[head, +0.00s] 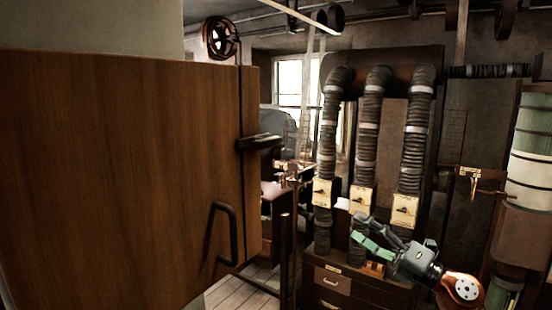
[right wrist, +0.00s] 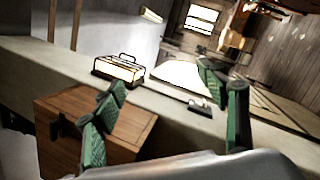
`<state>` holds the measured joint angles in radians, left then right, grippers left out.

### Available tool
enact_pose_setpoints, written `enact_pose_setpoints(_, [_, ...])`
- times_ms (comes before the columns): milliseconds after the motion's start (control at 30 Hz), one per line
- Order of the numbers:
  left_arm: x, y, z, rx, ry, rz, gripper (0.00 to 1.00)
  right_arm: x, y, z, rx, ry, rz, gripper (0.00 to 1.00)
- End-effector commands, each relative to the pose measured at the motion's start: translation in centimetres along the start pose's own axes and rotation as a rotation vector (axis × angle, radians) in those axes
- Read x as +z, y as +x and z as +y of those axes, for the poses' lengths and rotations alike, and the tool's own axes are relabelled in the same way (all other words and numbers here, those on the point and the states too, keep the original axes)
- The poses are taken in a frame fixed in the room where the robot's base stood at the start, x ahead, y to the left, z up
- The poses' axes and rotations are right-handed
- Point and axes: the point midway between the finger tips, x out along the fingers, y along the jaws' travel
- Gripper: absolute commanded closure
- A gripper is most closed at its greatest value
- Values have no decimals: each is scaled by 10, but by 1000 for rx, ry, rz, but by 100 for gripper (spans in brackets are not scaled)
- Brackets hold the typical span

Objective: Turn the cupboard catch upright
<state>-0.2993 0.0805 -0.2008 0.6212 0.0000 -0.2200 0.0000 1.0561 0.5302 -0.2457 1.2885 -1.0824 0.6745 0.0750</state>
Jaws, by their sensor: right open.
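The cupboard (head: 120,180) has a brown wooden front that fills the left of the head view. Its dark catch (head: 258,142) lies about level across the front's right edge. A black bar handle (head: 224,232) is below it. My right gripper (head: 372,232) is open and empty, well to the right of the catch and lower in the picture. In the right wrist view its green fingers (right wrist: 162,88) are spread apart. A wooden box (right wrist: 95,122) with a dark fitting shows there; I cannot tell whether it is the cupboard. My left gripper is not in view.
Several ribbed dark hoses (head: 370,130) rise behind my right gripper, above a dark drawer cabinet (head: 333,283). A banded cylinder (head: 530,150) stands at the far right. A small lit box with a handle (right wrist: 118,68) sits on a pale ledge in the right wrist view.

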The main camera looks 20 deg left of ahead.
Motion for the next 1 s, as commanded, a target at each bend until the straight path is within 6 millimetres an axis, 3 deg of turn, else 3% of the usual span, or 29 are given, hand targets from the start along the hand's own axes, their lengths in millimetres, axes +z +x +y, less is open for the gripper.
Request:
enact_pose_setpoints(33, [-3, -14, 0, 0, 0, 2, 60, -7, 21, 75, 22, -142, 70, 33])
enact_pose_setpoints(100, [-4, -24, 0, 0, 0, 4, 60, -26, 39, 152, 28, -332, 155, 33])
enact_pose_setpoints(200, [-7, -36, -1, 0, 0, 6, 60, -54, 52, 238, 17, -579, 243, 33])
enact_pose_setpoints(333, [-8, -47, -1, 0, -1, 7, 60, -81, 56, 311, -13, -825, 301, 33])
enact_pose_setpoints(433, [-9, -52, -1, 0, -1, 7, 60, -93, 56, 342, -34, -943, 316, 33])
enact_pose_setpoints(567, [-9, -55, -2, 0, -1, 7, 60, -100, 57, 358, -49, -1012, 324, 33])
enact_pose_setpoints(1000, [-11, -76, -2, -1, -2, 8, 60, -115, 114, 350, -48, -1017, 325, 33])
